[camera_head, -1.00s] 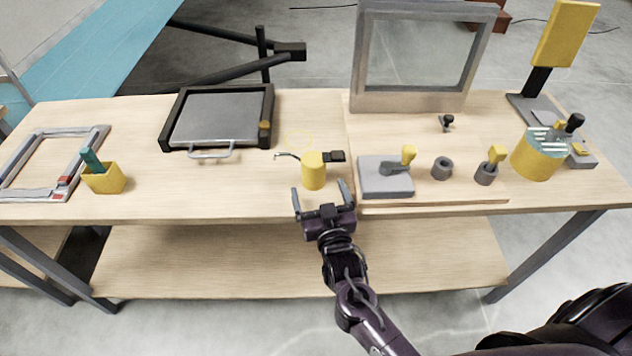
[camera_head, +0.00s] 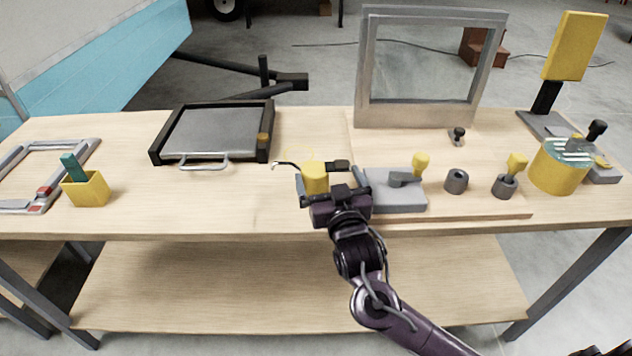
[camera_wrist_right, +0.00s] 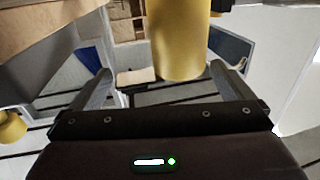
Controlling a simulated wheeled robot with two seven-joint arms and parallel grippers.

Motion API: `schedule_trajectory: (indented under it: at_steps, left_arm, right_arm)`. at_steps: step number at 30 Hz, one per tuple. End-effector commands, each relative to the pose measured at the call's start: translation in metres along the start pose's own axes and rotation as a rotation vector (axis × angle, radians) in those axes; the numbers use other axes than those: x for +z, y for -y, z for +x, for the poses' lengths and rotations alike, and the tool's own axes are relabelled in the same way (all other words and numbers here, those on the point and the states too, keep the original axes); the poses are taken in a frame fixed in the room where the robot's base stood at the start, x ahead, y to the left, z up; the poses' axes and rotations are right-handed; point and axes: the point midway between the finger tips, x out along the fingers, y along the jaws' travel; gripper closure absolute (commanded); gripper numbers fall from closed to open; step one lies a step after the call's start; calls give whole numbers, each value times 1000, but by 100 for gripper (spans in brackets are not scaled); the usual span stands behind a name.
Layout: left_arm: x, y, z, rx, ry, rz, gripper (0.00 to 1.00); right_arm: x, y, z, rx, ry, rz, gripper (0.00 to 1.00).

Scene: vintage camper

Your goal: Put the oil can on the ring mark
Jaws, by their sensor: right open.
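The yellow oil can (camera_head: 314,179) stands upright on the wooden bench, its thin dark spout pointing left and its black handle at the right. In the right wrist view the can's yellow body (camera_wrist_right: 180,42) is between the fingers, nearer the right one. My right gripper (camera_head: 330,183) is open, its fingers on either side of the can. I cannot tell whether either finger touches it. A faint yellow ring mark (camera_head: 293,155) shows on the bench just behind and left of the can, partly hidden by the can and spout. My left gripper is not in view.
Right of the gripper, close by, is a grey block with a yellow-knobbed lever (camera_head: 395,190) on a raised board. A black-framed tray (camera_head: 213,135) lies left and a yellow cup (camera_head: 86,189) farther left. The bench front left of the can is clear.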

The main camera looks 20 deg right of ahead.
Motion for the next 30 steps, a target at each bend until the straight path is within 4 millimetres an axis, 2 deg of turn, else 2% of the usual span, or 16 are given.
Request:
schedule_trajectory:
  at_steps: [3, 6, 15, 23, 30]
  left_arm:
    - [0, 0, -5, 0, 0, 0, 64]
    - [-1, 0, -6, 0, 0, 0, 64]
    - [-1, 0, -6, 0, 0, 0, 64]
    - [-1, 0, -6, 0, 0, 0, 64]
    - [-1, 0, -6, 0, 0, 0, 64]
  right_arm:
    - [-2, -1, 20, 2, -2, -2, 0]
    - [0, -1, 31, 0, -2, -1, 0]
    - [1, -1, 36, -1, 0, 0, 0]
    - [1, -1, 36, 0, -1, 0, 33]
    - [-1, -1, 36, 0, -1, 1, 33]
